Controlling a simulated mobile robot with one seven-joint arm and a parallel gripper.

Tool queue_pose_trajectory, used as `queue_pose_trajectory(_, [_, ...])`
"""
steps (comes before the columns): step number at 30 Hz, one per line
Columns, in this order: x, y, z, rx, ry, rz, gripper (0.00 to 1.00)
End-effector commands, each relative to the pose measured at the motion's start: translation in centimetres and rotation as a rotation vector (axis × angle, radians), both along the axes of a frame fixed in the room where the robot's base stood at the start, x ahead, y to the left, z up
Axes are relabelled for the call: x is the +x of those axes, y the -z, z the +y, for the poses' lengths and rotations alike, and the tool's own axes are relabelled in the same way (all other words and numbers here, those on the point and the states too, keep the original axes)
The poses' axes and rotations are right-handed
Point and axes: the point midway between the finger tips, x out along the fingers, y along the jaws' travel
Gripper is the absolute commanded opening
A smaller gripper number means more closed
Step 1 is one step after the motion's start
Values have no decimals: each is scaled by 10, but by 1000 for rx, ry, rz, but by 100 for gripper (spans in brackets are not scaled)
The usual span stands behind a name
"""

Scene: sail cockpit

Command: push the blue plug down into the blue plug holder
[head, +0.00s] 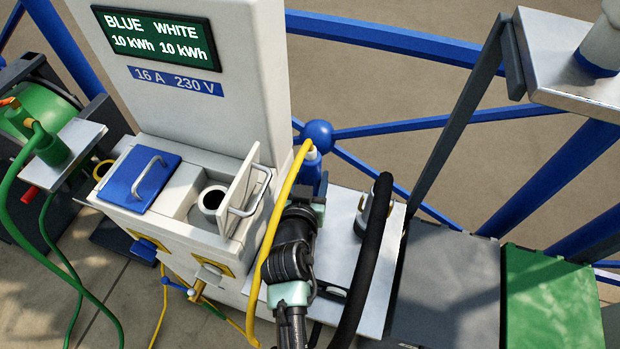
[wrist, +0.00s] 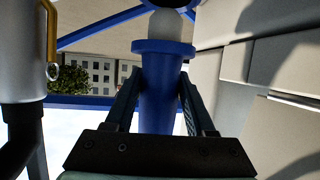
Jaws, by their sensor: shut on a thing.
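The blue plug (head: 314,174) has a pale neck, and a yellow cable leaves its top in the head view. In the wrist view the blue plug (wrist: 161,75) stands between the two fingers, with a wide flange and a grey section beyond it. My gripper (head: 314,196) is shut on the plug's blue body; in the wrist view its fingers (wrist: 160,95) lie on either side of it. I cannot make out the blue plug holder for certain. My gripper and arm hide the area below the plug, so I cannot tell whether the plug's end touches the holder.
A white pedestal (head: 245,90) stands left of my gripper. It has a shut blue lid (head: 138,178) and a raised white lid (head: 238,192) beside an open socket. A black hose (head: 367,260) curves close on the right over a pale shelf (head: 342,207). Blue railings (head: 400,40) run behind.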

Motion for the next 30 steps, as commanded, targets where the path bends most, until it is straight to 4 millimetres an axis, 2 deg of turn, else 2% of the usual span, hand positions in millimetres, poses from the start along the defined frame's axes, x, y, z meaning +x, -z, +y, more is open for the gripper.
queue_pose_trajectory(3, [0, 17, 0, 0, -1, -3, 0])
queue_pose_trajectory(10, [0, 36, 0, 2, 0, -4, 0])
queue_pose_trajectory(30, [0, 37, 0, 1, -1, -4, 0])
